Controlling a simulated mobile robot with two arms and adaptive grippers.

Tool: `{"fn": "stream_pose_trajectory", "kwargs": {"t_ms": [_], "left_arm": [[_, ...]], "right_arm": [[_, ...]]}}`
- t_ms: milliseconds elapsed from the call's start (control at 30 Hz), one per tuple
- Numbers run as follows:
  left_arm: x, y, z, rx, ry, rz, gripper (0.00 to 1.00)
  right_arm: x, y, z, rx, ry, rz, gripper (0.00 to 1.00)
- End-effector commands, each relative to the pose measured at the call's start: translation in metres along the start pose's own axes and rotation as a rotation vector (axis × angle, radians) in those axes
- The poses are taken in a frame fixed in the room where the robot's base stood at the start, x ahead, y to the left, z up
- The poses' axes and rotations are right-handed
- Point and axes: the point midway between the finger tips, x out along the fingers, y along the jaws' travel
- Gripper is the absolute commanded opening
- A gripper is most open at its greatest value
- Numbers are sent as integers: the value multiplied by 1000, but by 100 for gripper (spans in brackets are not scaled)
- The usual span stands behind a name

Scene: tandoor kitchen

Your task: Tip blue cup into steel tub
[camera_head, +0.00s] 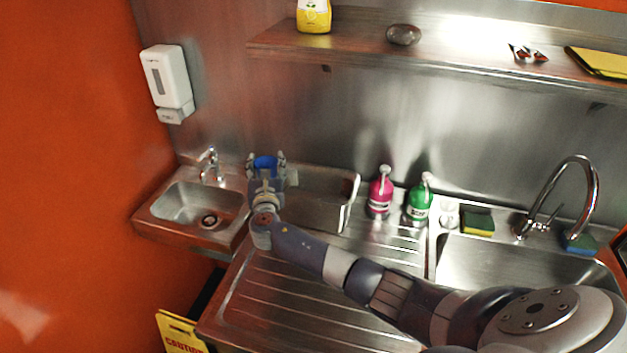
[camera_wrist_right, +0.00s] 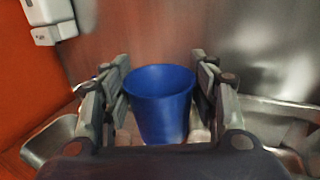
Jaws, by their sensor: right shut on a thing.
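The blue cup (camera_head: 264,162) is between the fingers of my right gripper (camera_head: 266,167), which is shut on it. In the right wrist view the cup (camera_wrist_right: 162,105) stands about upright with its open rim up, a finger on each side; its inside cannot be made out. The steel tub (camera_head: 335,208) is on the drainboard just right of the gripper in the head view. The gripper and cup are at its left end, and my wrist hides part of that end. A steel wall at the right of the wrist view (camera_wrist_right: 280,112) appears to be the tub's. My left gripper is not in view.
A small hand basin (camera_head: 185,205) with a tap is left of the cup. A pink bottle (camera_head: 380,195) and a green bottle (camera_head: 419,203) stand right of the tub. A shelf (camera_head: 360,47) runs above. A large sink (camera_head: 480,262) is at the right.

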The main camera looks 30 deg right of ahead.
Motion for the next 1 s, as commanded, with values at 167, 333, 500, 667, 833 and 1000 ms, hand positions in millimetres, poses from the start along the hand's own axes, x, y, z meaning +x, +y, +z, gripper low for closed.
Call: {"fn": "stream_pose_trajectory", "kwargs": {"t_ms": [167,333,500,667,833,1000], "left_arm": [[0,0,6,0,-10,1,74],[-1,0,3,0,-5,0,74],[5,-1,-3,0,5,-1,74],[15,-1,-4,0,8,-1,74],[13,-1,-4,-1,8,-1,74],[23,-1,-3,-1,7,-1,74]], "right_arm": [[1,-5,2,36,5,-3,29],[1,-12,6,108,15,-4,29],[2,-22,2,209,31,-4,29],[5,-32,-4,313,47,-4,29],[6,-44,3,422,62,-3,29],[7,-56,-4,531,82,-4,29]]}}
